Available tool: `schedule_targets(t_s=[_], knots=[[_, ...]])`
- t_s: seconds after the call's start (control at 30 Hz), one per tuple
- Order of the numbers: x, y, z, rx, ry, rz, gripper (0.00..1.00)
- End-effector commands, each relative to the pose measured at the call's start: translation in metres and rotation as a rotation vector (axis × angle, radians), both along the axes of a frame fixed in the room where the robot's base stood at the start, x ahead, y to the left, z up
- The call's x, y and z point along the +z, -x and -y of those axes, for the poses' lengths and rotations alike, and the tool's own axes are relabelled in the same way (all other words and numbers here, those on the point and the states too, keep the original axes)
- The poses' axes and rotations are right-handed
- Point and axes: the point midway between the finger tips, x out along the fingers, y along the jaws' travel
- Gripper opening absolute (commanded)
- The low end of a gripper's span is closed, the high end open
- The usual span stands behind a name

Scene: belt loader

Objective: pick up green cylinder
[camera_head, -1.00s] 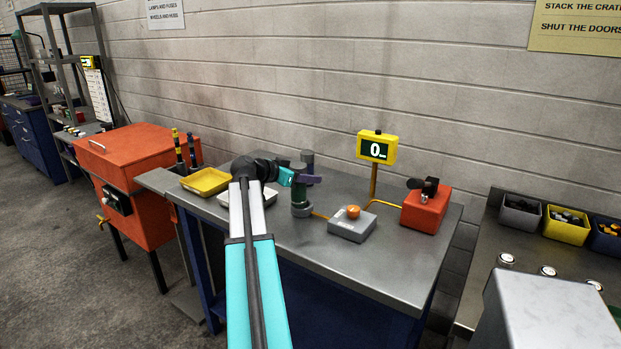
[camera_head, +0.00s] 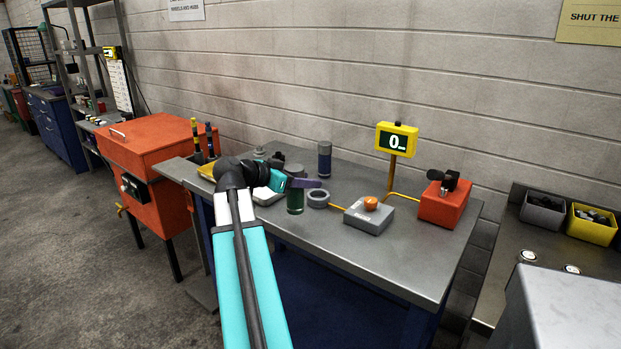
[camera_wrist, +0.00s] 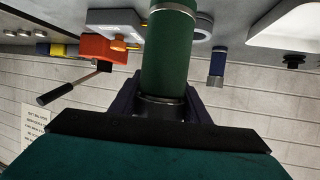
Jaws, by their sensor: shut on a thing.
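The green cylinder (camera_head: 295,200) has a grey top and is upright in the head view, just left of a grey ring (camera_head: 318,198) on the bench. It fills the middle of the wrist view (camera_wrist: 167,50), with a pale band and a dark end. My gripper (camera_head: 300,183) is shut on it, with dark purple fingers on either side; they also show in the wrist view (camera_wrist: 160,103). The cylinder looks clear of the ring and raised off the bench, though the gap beneath it is hard to judge.
A blue cylinder (camera_head: 324,160) stands behind on the bench (camera_head: 390,258). A grey box with an orange button (camera_head: 368,218), a yellow display (camera_head: 396,140) and a red box with a dark lever (camera_head: 444,204) stand to the right. A white tray (camera_head: 268,197) is left of the cylinder.

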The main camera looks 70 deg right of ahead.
Motion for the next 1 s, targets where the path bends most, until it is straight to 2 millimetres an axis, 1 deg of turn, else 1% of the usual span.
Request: schedule_targets(t_s=[0.17, 0.77, 0.87, 0.97, 1.0], knots=[[0.002, 0.0, -0.003, 0.001, 0.003, -0.001, 0.0], [0.001, -0.001, -0.003, 0.003, 0.003, -0.001, 0.0], [0.0, -0.007, -0.005, 0.018, 0.003, -0.001, 0.0], [-0.003, -0.018, -0.008, 0.051, 0.002, -0.002, 0.0], [-0.005, -0.025, -0.01, 0.071, 0.002, -0.002, 0.0]])
